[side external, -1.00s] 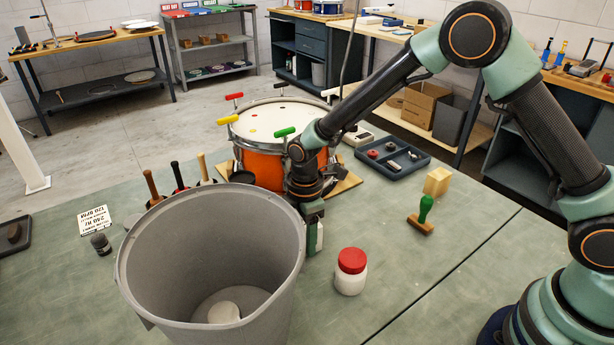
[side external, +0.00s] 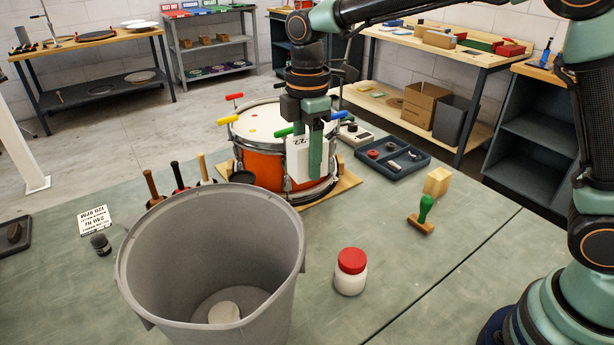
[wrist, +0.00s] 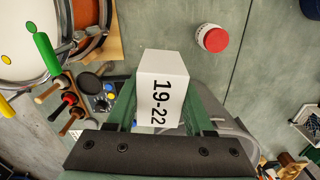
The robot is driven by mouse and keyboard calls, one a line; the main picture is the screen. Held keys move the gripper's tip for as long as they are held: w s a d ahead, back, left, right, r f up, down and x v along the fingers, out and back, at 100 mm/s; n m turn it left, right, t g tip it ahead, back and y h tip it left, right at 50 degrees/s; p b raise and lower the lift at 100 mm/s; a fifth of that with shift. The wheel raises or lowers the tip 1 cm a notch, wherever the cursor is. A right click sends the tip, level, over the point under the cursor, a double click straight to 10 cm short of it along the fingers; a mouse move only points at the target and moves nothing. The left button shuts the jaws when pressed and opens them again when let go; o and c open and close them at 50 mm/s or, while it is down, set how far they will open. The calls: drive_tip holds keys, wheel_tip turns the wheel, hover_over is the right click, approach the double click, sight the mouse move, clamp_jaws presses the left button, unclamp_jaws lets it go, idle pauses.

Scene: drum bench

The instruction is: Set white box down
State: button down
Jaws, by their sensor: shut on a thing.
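The white box (side external: 299,158) is held up in my gripper (side external: 316,150), in front of the orange drum in the side view. In the wrist view the white box (wrist: 163,85) sits between the two green fingers of my gripper (wrist: 161,112), with "19-22" printed on its face. The fingers are shut on it. The box is raised clear of the green bench top (side external: 400,270). Part of it is hidden behind a finger in the side view.
A large grey bin (side external: 135,262) stands at the front, with a pale round thing inside. The orange drum (side external: 262,168) is behind the box. A red-lidded jar (side external: 351,272), a green-handled stamp (side external: 422,215) and a dark tray (side external: 418,165) are to the right. Bare bench lies around the jar.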

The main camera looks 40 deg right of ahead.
drive_tip(key=w+d+n, duration=0.1)
drive_tip(key=w+d, duration=0.1)
drive_tip(key=d, duration=1.5)
hover_over(361, 213)
wheel_tip(361, 213, down, 15)
drive_tip(key=shift+w+r, duration=0.1)
drive_tip(key=shift+f, duration=2.3)
drive_tip(key=shift+f, duration=0.1)
drive_tip(key=shift+c, duration=1.4)
unclamp_jaws()
